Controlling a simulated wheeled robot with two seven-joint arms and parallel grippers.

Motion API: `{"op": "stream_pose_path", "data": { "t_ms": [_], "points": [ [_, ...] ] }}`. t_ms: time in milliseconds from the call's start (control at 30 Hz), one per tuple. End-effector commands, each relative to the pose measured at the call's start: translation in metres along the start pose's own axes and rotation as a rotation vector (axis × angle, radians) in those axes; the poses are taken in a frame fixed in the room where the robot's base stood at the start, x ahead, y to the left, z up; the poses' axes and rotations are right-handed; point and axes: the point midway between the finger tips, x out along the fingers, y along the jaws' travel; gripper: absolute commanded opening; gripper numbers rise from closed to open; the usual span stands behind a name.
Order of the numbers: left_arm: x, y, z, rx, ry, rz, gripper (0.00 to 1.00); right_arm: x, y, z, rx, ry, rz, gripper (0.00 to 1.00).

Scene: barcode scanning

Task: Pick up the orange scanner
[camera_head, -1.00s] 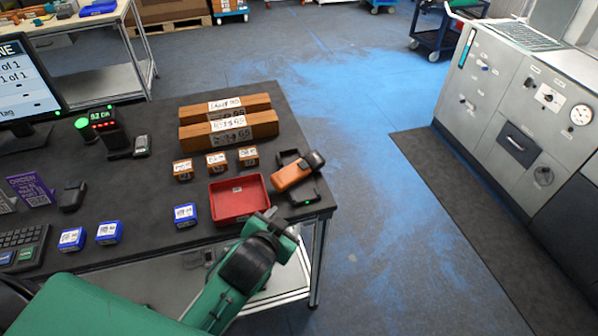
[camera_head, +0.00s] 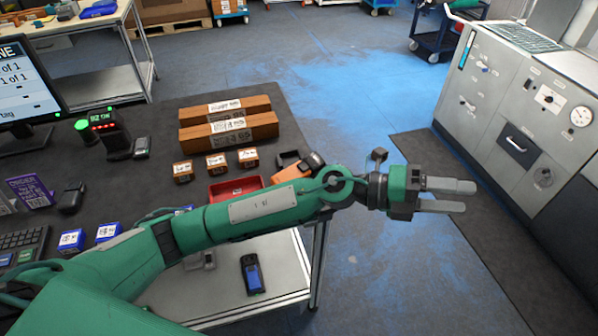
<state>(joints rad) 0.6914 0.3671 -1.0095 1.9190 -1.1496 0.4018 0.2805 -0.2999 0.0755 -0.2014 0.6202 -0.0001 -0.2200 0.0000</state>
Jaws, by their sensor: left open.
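The orange scanner (camera_head: 291,172) lies in a dark cradle (camera_head: 287,158) at the right edge of the dark table. My left forearm crosses in front and hides its lower part. My left gripper (camera_head: 462,196) is open and empty, with its two grey fingers pointing right. It is out past the table's right edge, over the floor, well to the right of the scanner and apart from it. My right gripper is not in view.
A red tray (camera_head: 232,188) sits left of the scanner, partly behind my arm. Small orange boxes (camera_head: 217,164) and long brown boxes (camera_head: 229,130) stand behind. Blue boxes (camera_head: 70,241) are at the left. A grey machine (camera_head: 505,110) stands at the right, with open floor between.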

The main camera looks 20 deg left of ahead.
Motion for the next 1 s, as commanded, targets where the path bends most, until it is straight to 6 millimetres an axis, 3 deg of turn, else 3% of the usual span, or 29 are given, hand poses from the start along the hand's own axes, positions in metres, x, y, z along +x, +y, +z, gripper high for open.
{"op": "stream_pose_path", "data": {
  "t_ms": [167, 267, 400, 533, 700, 867, 1000],
  "points": [
    [-0.016, 0.060, -0.006, 0.216, 0.319, 0.362, 0.53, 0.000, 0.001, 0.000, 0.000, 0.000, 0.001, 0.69],
    [-0.048, 0.093, 0.007, 0.307, 0.465, 0.603, 0.53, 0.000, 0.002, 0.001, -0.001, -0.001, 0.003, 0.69],
    [-0.116, 0.124, 0.050, 0.396, 0.615, 0.981, 0.53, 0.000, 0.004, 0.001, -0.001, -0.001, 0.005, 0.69],
    [-0.188, 0.125, 0.100, 0.428, 0.686, 1.330, 0.53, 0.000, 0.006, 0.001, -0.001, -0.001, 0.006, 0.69],
    [-0.260, 0.100, 0.150, 0.414, 0.701, 1.671, 0.53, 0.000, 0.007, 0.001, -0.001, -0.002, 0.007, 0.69],
    [-0.292, 0.084, 0.170, 0.391, 0.693, 1.821, 0.53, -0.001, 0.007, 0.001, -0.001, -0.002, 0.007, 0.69],
    [-0.304, 0.094, 0.172, 0.382, 0.694, 1.848, 0.53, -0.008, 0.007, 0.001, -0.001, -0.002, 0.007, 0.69]
  ]
}}
